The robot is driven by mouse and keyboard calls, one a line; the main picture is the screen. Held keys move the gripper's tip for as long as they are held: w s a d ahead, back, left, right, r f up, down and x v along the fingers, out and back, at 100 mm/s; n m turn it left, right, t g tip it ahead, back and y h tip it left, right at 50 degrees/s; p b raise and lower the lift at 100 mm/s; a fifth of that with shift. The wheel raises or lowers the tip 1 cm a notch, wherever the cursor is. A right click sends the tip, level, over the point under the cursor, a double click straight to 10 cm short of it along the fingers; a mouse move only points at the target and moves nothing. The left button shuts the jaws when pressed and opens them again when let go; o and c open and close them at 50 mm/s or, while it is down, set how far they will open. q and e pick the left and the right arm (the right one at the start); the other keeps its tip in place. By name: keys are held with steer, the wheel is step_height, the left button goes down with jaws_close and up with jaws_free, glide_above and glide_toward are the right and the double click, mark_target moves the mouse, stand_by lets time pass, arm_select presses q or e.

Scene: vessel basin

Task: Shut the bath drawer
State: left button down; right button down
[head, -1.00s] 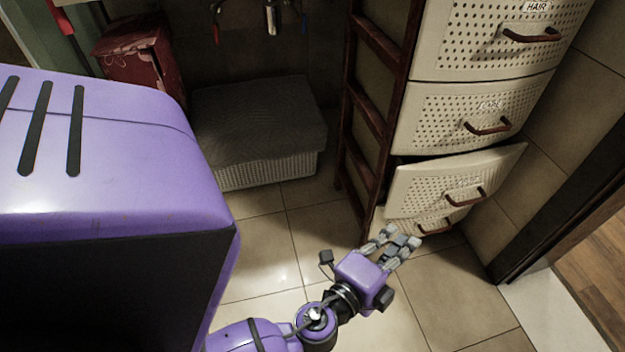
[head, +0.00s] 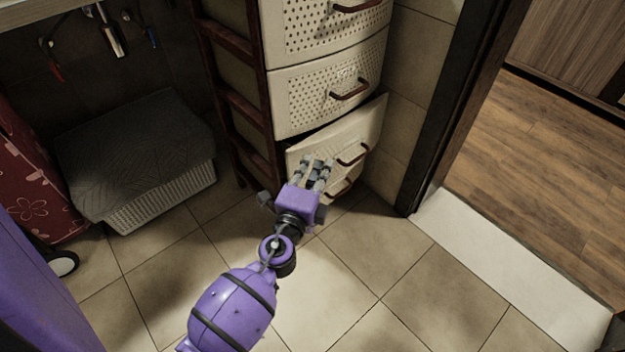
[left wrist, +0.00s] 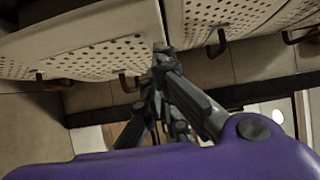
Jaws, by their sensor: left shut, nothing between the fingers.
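The bath drawer (head: 366,132) is a cream, perforated drawer front low in the tower of drawers, with a brown handle. It stands out from the tower, with a dark gap above it. Its label is not readable. My left gripper (head: 318,162) is shut and empty, in front of the left part of this drawer front and left of its handle; I cannot tell whether it touches. In the left wrist view, the shut fingers (left wrist: 160,62) are beside perforated drawer fronts (left wrist: 95,55); which drawer is which is unclear there. My right gripper is not in view.
Shut drawers (head: 325,85) are above, and another handle shows below. A dark wooden ladder-like frame (head: 243,105) stands left of the tower. A lidded basket (head: 160,195) is further left. A door frame (head: 440,120) is at right. The tiled floor in front is clear.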

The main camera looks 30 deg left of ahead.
mark_target(300, 152)
arm_select(q)
steer(key=shift+w+a, duration=0.4)
steer(key=shift+a, duration=0.15)
steer(key=a, duration=0.1)
steer(key=w+a, duration=0.1)
steer(key=a, duration=0.2)
steer(key=shift+w+a+f+b, duration=0.15)
steer(key=shift+w+b, duration=0.1)
steer(key=shift+b, duration=0.15)
steer(key=shift+a+r, duration=0.2)
